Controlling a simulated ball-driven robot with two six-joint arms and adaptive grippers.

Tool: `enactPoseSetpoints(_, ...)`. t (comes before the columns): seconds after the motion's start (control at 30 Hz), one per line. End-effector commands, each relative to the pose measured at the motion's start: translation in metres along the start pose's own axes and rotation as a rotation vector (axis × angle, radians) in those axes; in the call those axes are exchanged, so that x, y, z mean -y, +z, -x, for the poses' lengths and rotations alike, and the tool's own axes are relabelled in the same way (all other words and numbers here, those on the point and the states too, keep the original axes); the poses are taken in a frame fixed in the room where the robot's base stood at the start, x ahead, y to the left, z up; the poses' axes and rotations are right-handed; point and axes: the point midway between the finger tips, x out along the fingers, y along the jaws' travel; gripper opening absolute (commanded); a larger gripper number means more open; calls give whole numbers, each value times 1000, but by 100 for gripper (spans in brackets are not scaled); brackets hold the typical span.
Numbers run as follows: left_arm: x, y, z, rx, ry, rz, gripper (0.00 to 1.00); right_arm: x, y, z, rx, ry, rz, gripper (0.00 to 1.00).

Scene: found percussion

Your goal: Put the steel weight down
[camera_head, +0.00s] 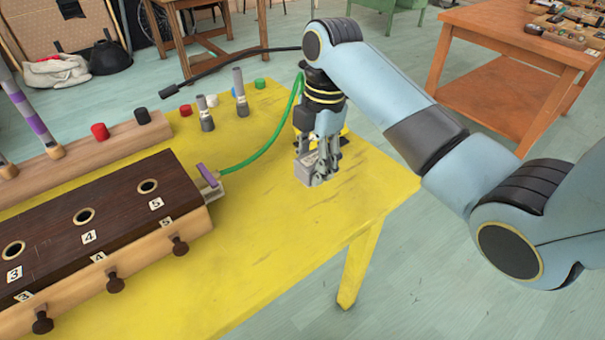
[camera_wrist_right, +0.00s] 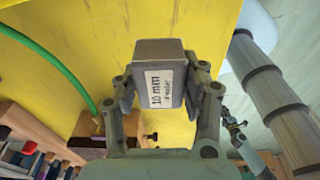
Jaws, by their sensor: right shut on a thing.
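The steel weight (camera_head: 305,169) is a grey block with a white label, near the right part of the yellow table (camera_head: 290,255). My right gripper (camera_head: 322,160) is shut on it from above. In the right wrist view the steel weight (camera_wrist_right: 165,58) sits between the two fingers of the right gripper (camera_wrist_right: 163,95), its label reading "10 mm". Its underside is hidden, so I cannot tell whether it touches the table. My left gripper is not in view.
A dark-topped wooden box (camera_head: 115,225) with numbered holes and knobs stands at the left. A green hose (camera_head: 255,152) runs from its end past my right gripper. Small cylinders and colored caps (camera_head: 241,95) stand behind. Table around the weight is bare.

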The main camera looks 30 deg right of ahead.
Motion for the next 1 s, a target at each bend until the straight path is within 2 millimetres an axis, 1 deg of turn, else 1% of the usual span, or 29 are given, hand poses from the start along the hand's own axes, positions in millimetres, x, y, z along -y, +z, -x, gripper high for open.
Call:
enactPoseSetpoints(0.03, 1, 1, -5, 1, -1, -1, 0, -13, 2, -8, 0, -1, -3, 0)
enactPoseSetpoints(0.1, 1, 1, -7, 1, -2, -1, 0, -27, 4, -16, -1, 0, -1, 0)
enactPoseSetpoints(0.2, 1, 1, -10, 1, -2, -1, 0, -40, 7, -24, 0, 0, -2, 0)
enactPoseSetpoints(0.3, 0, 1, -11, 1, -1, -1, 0, -46, 8, -28, 0, 0, -2, 0)
enactPoseSetpoints(0.37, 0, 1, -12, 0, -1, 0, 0, -47, 9, -33, 0, -1, -2, 0)
enactPoseSetpoints(0.5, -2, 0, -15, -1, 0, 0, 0, -47, 12, -55, 0, -3, -2, 0)
enactPoseSetpoints(0.6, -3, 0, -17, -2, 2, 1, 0, -47, 13, -66, 0, -1, -3, 0)
enactPoseSetpoints(1.0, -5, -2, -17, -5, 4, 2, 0, -47, 14, -70, 1, 1, -2, 0)
